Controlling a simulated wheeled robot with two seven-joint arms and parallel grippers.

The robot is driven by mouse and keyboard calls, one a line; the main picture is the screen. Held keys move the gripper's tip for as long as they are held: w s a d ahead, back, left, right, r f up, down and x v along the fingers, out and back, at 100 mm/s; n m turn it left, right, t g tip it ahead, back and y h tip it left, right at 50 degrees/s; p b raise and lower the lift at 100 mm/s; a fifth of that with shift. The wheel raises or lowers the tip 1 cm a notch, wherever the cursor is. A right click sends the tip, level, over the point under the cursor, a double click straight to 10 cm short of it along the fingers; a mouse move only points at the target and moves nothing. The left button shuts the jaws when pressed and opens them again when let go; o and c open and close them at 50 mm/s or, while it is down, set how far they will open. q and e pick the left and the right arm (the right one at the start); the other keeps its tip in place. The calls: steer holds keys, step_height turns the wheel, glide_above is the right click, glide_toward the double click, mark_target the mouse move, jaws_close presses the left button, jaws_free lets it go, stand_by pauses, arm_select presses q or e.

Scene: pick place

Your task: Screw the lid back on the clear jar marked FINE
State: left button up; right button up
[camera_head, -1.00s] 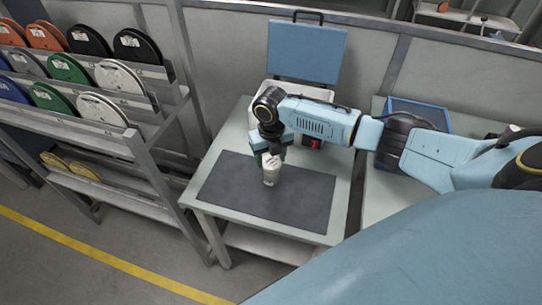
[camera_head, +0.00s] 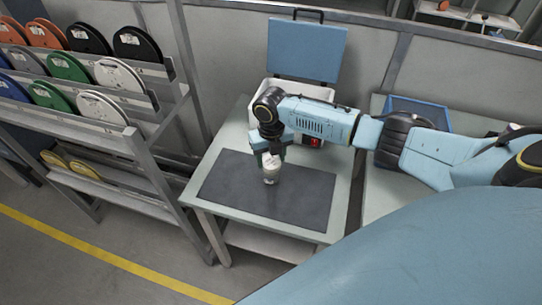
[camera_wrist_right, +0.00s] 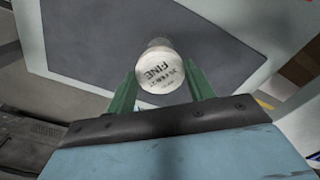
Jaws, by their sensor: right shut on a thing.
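The clear jar (camera_head: 271,178) stands upright on the dark mat (camera_head: 235,190). A round white lid (camera_wrist_right: 161,72) with the word FINE on its top shows in the right wrist view. My right gripper (camera_head: 271,158) is above the jar, pointing down. Its green fingers (camera_wrist_right: 160,84) are shut on the lid from two sides. The lid sits at the jar's mouth; whether it is threaded cannot be told. A little of the jar shows behind the lid in the wrist view. My left gripper is not in view.
The mat lies on a pale table (camera_head: 229,139), with free room around the jar. Behind my right arm is a device with a red display (camera_head: 314,143). A blue tray (camera_head: 420,108) stands on the right. A rack of spools (camera_head: 70,68) stands on the left.

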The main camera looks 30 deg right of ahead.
steer(key=shift+f, duration=0.25)
stand_by(0.5)
steer(key=shift+r+m+p, duration=0.15)
steer(key=shift+m+p, duration=0.55)
steer(key=shift+m, duration=0.2)
steer(key=shift+m+p, duration=0.45)
steer(key=shift+m, duration=0.65)
